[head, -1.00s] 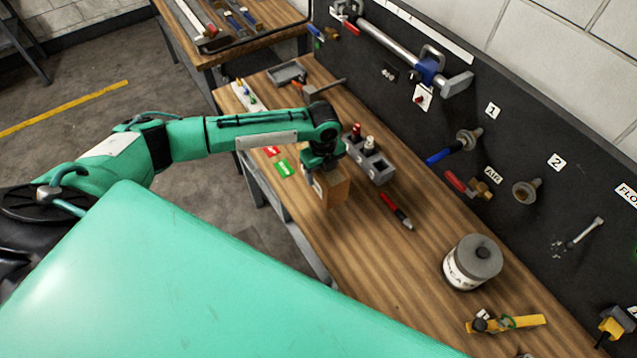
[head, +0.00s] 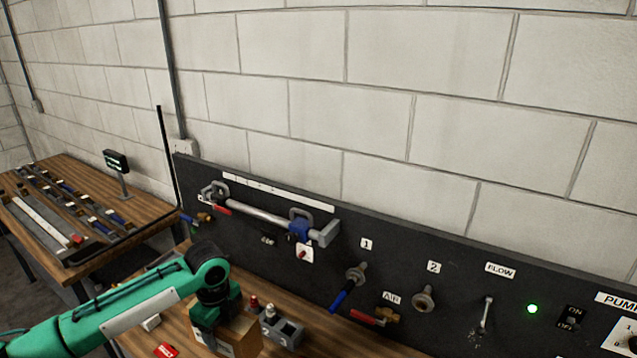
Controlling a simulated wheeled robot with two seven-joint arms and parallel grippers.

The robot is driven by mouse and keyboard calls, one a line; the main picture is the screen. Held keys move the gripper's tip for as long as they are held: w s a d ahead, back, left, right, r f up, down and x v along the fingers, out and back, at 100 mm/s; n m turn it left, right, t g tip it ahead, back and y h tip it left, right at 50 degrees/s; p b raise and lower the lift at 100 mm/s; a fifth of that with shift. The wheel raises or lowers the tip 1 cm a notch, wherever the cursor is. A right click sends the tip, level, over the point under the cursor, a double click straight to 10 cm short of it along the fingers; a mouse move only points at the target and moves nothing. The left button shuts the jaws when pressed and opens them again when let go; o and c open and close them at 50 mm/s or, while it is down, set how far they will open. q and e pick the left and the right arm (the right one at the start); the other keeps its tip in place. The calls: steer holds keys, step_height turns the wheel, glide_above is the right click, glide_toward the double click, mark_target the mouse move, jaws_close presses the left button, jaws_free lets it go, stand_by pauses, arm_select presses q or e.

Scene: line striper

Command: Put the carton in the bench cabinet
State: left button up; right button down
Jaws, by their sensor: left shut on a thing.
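The carton (head: 240,335) is a brown box at the bottom of the head view, on or just above the wooden bench; I cannot tell which. My left gripper (head: 215,338) is over its top and shut on it, with the arm reaching in from the lower left. The lower part of the carton is cut off by the frame's edge. The bench cabinet is not in view. My right gripper is not in view.
A grey holder (head: 284,332) with small bottles stands just right of the carton. A black panel (head: 455,295) with valves, a clamp bar and switches rises behind the bench. A second table (head: 150,210) with rails stands at the left.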

mark_target(225, 349)
arm_select(q)
steer(key=s+f+n+b, duration=0.1)
steer(key=n, duration=0.1)
steer(key=s+n+b, duration=0.1)
steer(key=n, duration=0.1)
steer(key=s+d+f+n+b, duration=0.1)
steer(key=n, duration=0.1)
steer(key=shift+s+f, duration=0.15)
steer(key=shift+f, duration=0.2)
steer(key=s+f+n+b, duration=0.2)
steer(key=s+n+b, duration=0.2)
steer(key=n, duration=0.4)
steer(key=s+d+f+n+b, duration=0.1)
steer(key=s+f+n+b, duration=0.2)
steer(key=n, duration=0.5)
steer(key=shift+s+d+f+b, duration=0.2)
steer(key=shift+s+b, duration=0.4)
steer(key=shift+s, duration=0.45)
steer(key=shift+d, duration=0.15)
